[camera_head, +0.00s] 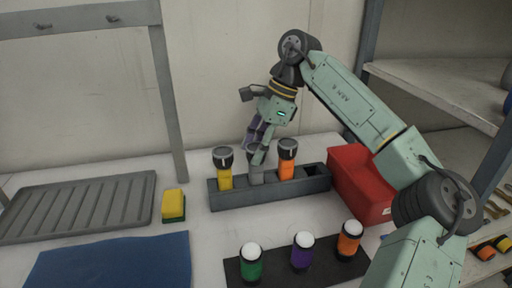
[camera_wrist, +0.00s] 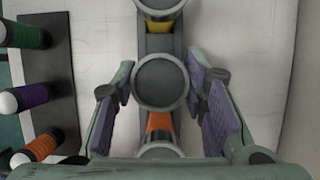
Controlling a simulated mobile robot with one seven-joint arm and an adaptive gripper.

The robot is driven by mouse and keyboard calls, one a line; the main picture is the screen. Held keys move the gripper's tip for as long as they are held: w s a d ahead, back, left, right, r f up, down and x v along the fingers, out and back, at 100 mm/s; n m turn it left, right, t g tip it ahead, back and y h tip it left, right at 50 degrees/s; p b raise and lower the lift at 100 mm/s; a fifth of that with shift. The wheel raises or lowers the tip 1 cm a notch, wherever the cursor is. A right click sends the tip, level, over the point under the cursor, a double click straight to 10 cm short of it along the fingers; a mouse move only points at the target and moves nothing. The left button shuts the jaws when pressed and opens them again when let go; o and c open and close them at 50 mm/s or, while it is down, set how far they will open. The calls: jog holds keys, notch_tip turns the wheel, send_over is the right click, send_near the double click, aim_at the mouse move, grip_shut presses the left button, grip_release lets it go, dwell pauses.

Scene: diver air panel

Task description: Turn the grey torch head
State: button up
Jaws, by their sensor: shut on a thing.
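The grey torch (camera_head: 256,174) stands upright in the middle of a dark grey rack (camera_head: 270,194). In the wrist view its round dark-faced head (camera_wrist: 161,82) sits between the purple-padded fingers. My gripper (camera_head: 257,148) comes down from above and is shut on the grey torch head, with a finger on each side in the wrist view (camera_wrist: 160,75). In the head view the fingers hide part of the torch head. A yellow torch (camera_head: 224,170) stands to its left and an orange torch (camera_head: 287,165) to its right, both upright in the rack.
A red box (camera_head: 362,180) stands just right of the rack. In front lies a dark mat (camera_head: 276,277) with green, purple and orange white-topped torches. A yellow-green sponge (camera_head: 173,205), a ribbed grey tray (camera_head: 75,207) and a blue cloth (camera_head: 110,265) lie left.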

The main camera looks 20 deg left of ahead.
jog(key=shift+m, duration=0.3)
jog(key=m+b, duration=0.1)
jog(key=m+t+b, duration=0.1)
jog(key=m, duration=0.1)
jog(key=shift+f+m+y+b, duration=0.2)
jog(key=shift+m+y+b, duration=0.1)
jog(key=shift+b, duration=0.1)
jog(key=m+t+b, duration=0.2)
jog(key=m, duration=0.2)
jog(key=shift+b, duration=0.35)
jog(key=m+t+b, duration=0.1)
jog(key=m+b, duration=0.1)
jog(key=m, duration=0.2)
jog(key=shift+m+t, duration=0.4)
jog(key=shift+r+m+t+h+b, duration=0.15)
jog(key=shift+m+t+h+b, duration=0.3)
jog(key=shift+m+b, duration=0.7)
jog(key=shift+m, duration=0.75)
jog(key=o, duration=1.2)
jog(key=shift+c, duration=0.2)
jog(key=shift+r, duration=0.1)
